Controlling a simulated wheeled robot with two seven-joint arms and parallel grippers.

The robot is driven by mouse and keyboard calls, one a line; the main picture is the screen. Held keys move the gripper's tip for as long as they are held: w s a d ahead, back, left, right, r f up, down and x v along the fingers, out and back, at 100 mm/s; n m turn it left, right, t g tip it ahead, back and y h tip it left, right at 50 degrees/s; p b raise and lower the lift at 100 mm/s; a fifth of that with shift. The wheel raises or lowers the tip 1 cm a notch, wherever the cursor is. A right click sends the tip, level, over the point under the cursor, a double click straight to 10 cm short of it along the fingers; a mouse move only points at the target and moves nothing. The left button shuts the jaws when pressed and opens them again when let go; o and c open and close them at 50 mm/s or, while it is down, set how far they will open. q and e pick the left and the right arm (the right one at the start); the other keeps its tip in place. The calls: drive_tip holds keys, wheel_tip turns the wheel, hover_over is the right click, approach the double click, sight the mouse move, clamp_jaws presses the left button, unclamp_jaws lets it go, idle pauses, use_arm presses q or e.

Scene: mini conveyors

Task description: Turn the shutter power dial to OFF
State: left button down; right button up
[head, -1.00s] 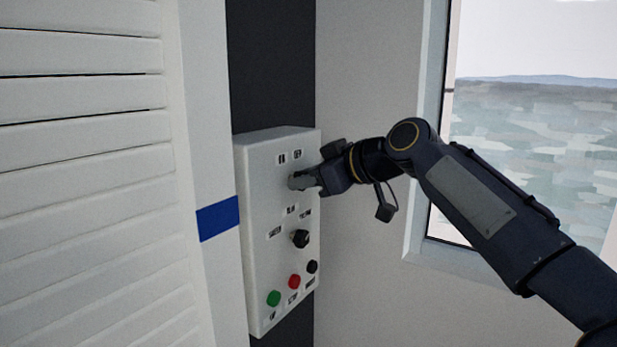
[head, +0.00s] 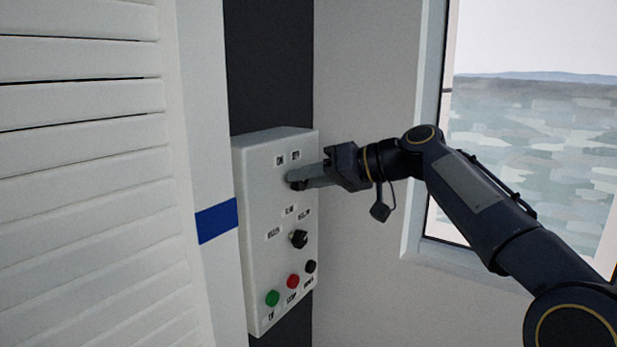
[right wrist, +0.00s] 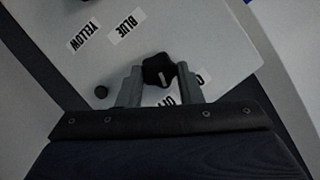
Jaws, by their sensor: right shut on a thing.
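The white control panel (head: 262,185) hangs on the dark strip of wall beside the shutter. Its upper black dial (head: 297,185), below two small labels, is partly hidden by my right gripper (head: 298,183). In the right wrist view the black dial (right wrist: 157,69) sits between the two grey fingertips of my right gripper (right wrist: 159,78), which is shut on it. Labels BLUE (right wrist: 126,25) and YELLOW (right wrist: 84,36) show there, and an OFF-like label (right wrist: 166,101) is partly covered by the gripper. The dial's exact setting cannot be told. My left gripper is not in view.
Lower on the panel are another black dial (head: 298,239), a green button (head: 272,298), a red button (head: 292,281) and a small black button (head: 310,266). The white slatted shutter (head: 80,190) is left. A window (head: 530,150) is right.

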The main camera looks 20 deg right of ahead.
drive_tip(key=shift+d+f+m+y, duration=0.15)
drive_tip(key=shift+m+y, duration=0.35)
drive_tip(key=shift+m, duration=0.4)
drive_tip(key=o, duration=1)
drive_tip(key=shift+c, duration=0.2)
drive_tip(key=b+v, duration=0.1)
drive_tip(key=v, duration=0.6)
drive_tip(key=shift+s+d, duration=0.15)
drive_tip(key=shift+d, duration=0.2)
